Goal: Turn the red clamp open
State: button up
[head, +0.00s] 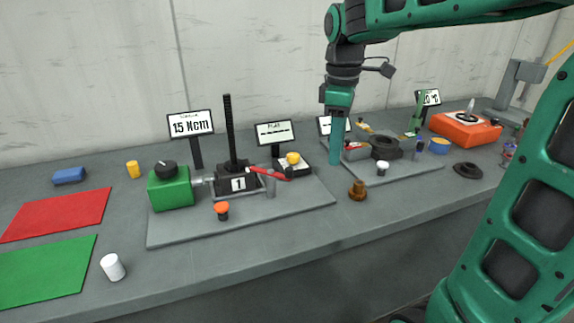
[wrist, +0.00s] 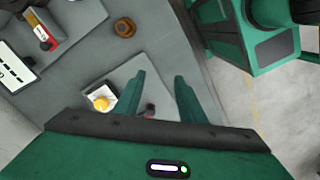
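The red clamp shows in the head view as a red lever (head: 264,173) beside the black block marked 1 (head: 236,181), at the front right of that block. It lies nearly level above a small grey post (head: 270,188). In the wrist view a small dark reddish piece (wrist: 148,109) between my fingers may be its end; I cannot tell. My gripper (head: 335,160) points down, to the right of and apart from the lever. In the wrist view my gripper (wrist: 158,82) has its two green fingers apart, with nothing held between them.
A green box with a black knob (head: 170,188) and an orange-topped knob (head: 222,210) share the lever's grey plate (head: 300,205). A yellow-topped box (head: 293,163) stands behind the lever. A brown knob (head: 357,190) is at front right. A second plate (head: 405,175) with black rings lies right.

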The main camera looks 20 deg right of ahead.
aim_at(289, 168)
jog(key=w+a+r+n, duration=0.3)
jog(key=w+a+n, duration=0.5)
jog(key=a, duration=0.1)
jog(key=f, duration=1.1)
jog(key=shift+d, duration=0.25)
jog(key=shift+r, duration=0.1)
grip_shut()
